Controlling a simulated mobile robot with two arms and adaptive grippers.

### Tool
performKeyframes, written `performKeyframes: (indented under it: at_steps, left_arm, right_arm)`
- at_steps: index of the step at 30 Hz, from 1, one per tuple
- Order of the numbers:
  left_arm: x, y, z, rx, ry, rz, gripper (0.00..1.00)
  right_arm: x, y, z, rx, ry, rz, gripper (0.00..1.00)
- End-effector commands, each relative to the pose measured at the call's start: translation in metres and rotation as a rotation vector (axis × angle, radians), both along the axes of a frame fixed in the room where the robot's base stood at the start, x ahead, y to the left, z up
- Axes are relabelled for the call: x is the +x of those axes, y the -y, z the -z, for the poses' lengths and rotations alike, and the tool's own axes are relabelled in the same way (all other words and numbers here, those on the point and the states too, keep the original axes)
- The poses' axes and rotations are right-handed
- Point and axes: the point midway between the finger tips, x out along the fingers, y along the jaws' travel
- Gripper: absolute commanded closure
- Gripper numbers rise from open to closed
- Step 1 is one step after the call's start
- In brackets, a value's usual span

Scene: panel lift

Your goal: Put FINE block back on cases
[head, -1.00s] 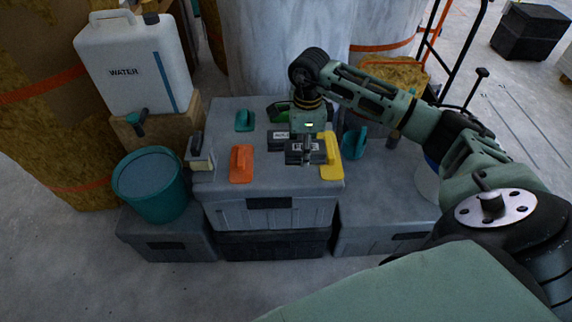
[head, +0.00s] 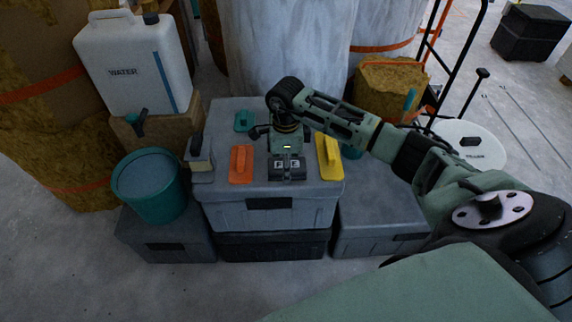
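The FINE block (head: 276,174) is dark with a pale label; I read F and E on either side of a gripper finger. It is at the front of the top grey case (head: 225,208), between the orange float and the yellow float, and looks level. I cannot tell whether it touches the lid. My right gripper (head: 287,167) is directly above the block, pointing down, with one finger across its front face; it appears shut on it. The other finger is hidden. My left gripper is not in view.
An orange float (head: 241,164) and a yellow float (head: 329,157) flank the block. A small teal float (head: 244,121) stands behind. A teal bucket (head: 152,187) and a water can (head: 133,66) are left. A lower grey case (head: 385,210) at right has a clear lid.

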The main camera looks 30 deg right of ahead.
Motion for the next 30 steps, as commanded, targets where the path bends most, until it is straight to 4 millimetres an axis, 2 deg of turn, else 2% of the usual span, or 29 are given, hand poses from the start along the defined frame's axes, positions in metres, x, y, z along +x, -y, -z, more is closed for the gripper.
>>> performKeyframes:
  at_steps: [3,4,10,22,30]
  left_arm:
    - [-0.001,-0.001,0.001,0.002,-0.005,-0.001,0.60]
    - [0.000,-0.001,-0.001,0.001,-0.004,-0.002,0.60]
    - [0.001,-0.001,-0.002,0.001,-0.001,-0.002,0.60]
    - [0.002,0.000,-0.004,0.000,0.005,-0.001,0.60]
    - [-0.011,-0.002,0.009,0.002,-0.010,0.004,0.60]
  right_arm:
    - [0.000,0.000,0.002,-0.001,0.001,0.000,0.71]
    - [0.000,0.000,0.002,0.000,0.000,0.000,0.48]
    - [0.000,0.000,0.001,0.000,0.000,0.000,0.31]
    - [0.000,0.000,-0.001,0.000,0.000,0.000,0.31]
    - [0.001,0.001,-0.047,-0.002,0.003,-0.001,0.31]
